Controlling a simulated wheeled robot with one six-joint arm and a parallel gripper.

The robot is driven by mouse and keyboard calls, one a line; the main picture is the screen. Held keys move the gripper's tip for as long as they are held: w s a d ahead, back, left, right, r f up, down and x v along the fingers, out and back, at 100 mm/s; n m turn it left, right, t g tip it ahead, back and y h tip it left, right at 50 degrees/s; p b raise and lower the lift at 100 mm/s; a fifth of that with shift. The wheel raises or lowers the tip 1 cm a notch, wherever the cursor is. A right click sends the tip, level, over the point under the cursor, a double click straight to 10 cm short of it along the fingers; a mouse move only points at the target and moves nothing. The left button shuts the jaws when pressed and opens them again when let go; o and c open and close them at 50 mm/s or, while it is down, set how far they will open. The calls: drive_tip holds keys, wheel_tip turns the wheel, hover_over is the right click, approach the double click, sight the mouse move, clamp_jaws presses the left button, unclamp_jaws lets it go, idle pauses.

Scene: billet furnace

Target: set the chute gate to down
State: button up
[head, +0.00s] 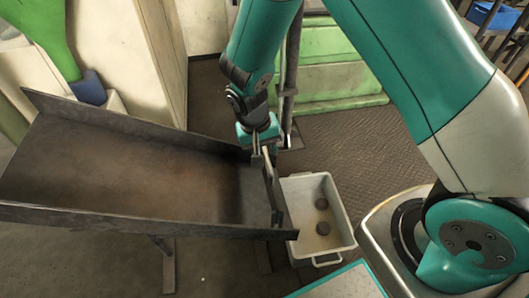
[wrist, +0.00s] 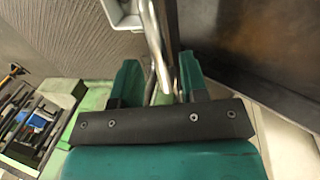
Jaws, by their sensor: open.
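The dark metal chute (head: 130,175) fills the left of the head view and shows at the right of the wrist view (wrist: 265,45). The chute gate (head: 274,192) is a dark plate at its right end, beside the bin; its exact height is hard to tell. My gripper (head: 261,148) points down at the gate's upper end. In the wrist view my gripper (wrist: 158,75) is open, with teal fingers either side of a pale metal bar (wrist: 154,35), seemingly the gate's handle. I cannot tell whether the fingers touch it.
A dark post (head: 290,75) and a green cabinet (head: 330,65) stand behind. Patterned floor (head: 375,145) is clear right of the post.

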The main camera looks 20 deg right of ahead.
sight(265, 172)
drive_tip(key=shift+d+f, duration=0.1)
drive_tip(key=shift+f, duration=0.3)
drive_tip(key=shift+c, duration=0.4)
clamp_jaws()
wheel_tip(265, 172, down, 9)
drive_tip(key=b, duration=0.3)
drive_tip(key=shift+b, duration=0.35)
drive_tip(key=shift+o, duration=0.4)
unclamp_jaws()
drive_tip(key=shift+r, duration=0.1)
drive_tip(key=a+r+p, duration=0.3)
drive_tip(key=r+p, duration=0.1)
drive_tip(key=r, duration=1.3)
drive_tip(key=shift+w+a+p, duration=0.2)
drive_tip(key=shift+w+p, duration=0.1)
